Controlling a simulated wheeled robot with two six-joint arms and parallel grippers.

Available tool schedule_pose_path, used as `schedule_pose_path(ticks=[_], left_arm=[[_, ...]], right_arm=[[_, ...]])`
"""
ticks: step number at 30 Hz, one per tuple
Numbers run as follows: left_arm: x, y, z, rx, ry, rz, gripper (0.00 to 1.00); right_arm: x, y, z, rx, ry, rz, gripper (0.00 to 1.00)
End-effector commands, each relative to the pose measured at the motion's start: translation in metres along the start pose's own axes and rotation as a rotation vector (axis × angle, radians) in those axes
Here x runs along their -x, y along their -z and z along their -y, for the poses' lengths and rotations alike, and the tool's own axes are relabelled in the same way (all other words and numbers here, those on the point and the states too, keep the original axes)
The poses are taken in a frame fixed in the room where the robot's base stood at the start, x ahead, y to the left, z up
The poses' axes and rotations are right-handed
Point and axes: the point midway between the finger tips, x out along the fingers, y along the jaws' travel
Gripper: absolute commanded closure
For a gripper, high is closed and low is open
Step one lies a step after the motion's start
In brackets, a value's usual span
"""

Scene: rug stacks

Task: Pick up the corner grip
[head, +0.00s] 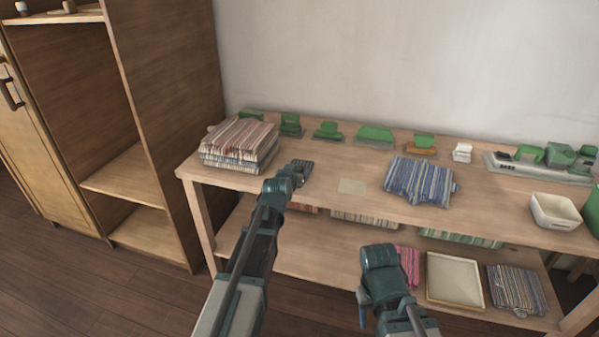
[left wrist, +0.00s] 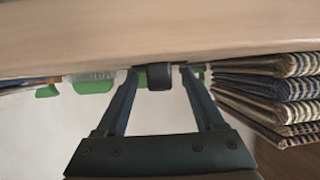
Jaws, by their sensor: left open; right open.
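A small dark block, which I take for the corner grip (left wrist: 158,82), shows in the left wrist view against the tabletop, between my left fingertips. My left gripper (left wrist: 160,71) is open, with one finger on each side of the block; I cannot tell whether they touch it. In the head view my left gripper (head: 303,169) is over the table, just right of the striped rug stack (head: 238,146), and largely hides the block. My right gripper (head: 364,308) hangs low in front of the table, open and apart from everything; its fingers are only partly visible.
Several green-topped tools (head: 326,131) line the table's back edge. A white bin (head: 556,212) stands at the right. The lower shelf (head: 310,256) holds rugs and a tray (head: 455,280).

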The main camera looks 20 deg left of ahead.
Motion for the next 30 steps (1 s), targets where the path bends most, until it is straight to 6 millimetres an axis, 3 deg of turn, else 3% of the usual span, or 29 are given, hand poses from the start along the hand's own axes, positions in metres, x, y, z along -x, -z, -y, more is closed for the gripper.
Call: schedule_pose_path(ticks=[2,14,30], left_arm=[[0.0009,0.0003,-0.0001,0.0,0.0,0.0,0.3],[0.0011,0.0002,-0.0001,0.0,0.0,0.0,1.0],[0.0024,0.0034,-0.0003,0.0,0.0,0.0,1.0]], right_arm=[[0.0006,-0.0001,-0.0001,0.0,0.0,0.0,0.5],[0.0006,-0.0001,-0.0001,0.0,0.0,0.0,0.5],[0.004,-0.0003,-0.0003,0.0,0.0,0.0,0.5]])
